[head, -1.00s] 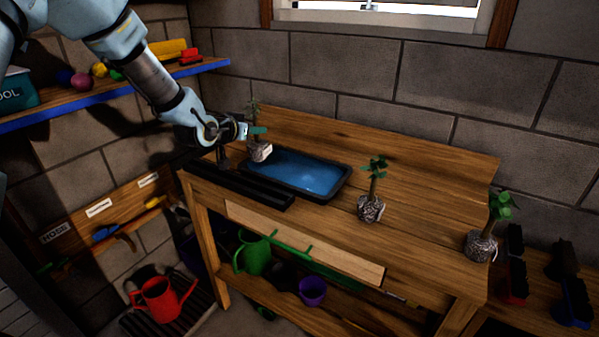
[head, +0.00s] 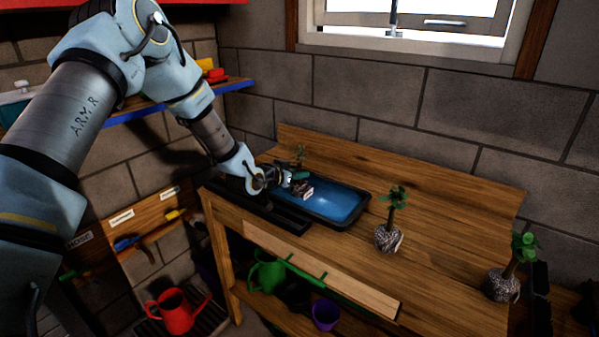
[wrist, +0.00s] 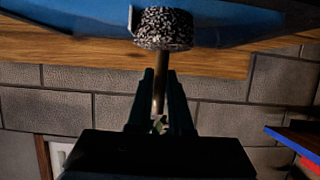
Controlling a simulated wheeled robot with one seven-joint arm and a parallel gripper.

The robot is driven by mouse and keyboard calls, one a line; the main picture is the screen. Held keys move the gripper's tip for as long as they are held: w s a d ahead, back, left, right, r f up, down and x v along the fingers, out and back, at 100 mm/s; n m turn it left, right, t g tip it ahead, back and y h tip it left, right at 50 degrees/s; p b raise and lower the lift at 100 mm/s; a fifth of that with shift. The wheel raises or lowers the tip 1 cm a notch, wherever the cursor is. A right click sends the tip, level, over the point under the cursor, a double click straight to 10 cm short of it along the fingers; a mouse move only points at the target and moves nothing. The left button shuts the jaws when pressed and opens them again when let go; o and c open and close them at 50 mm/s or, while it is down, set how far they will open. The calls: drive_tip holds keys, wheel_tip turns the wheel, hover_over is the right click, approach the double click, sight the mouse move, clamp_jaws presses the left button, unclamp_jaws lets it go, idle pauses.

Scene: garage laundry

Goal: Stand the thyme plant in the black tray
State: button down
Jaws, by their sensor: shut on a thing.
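My gripper (head: 287,180) is shut on the stem of a small leafy plant (head: 303,190) with a speckled root ball. In the wrist view the stem is between my two fingers (wrist: 160,77) and the root ball (wrist: 162,29) is beyond the fingertips, against the blue. The black tray (head: 362,205), with a blue inside, lies on the wooden bench. The held plant is over the tray's left part; I cannot tell whether its root ball touches the bottom. I cannot tell from looks which plant is the thyme.
Two other potless plants stand on the bench (head: 450,215): one plant (head: 389,239) right of the tray, another (head: 503,286) at the right end. A long black trough (head: 262,208) lies in front of the tray. A block wall (head: 370,95) rises behind.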

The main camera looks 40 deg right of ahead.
drive_tip(key=shift+f, duration=0.15)
drive_tip(key=shift+f, duration=0.15)
drive_tip(key=c, duration=0.8)
unclamp_jaws()
drive_tip(key=shift+c, duration=0.2)
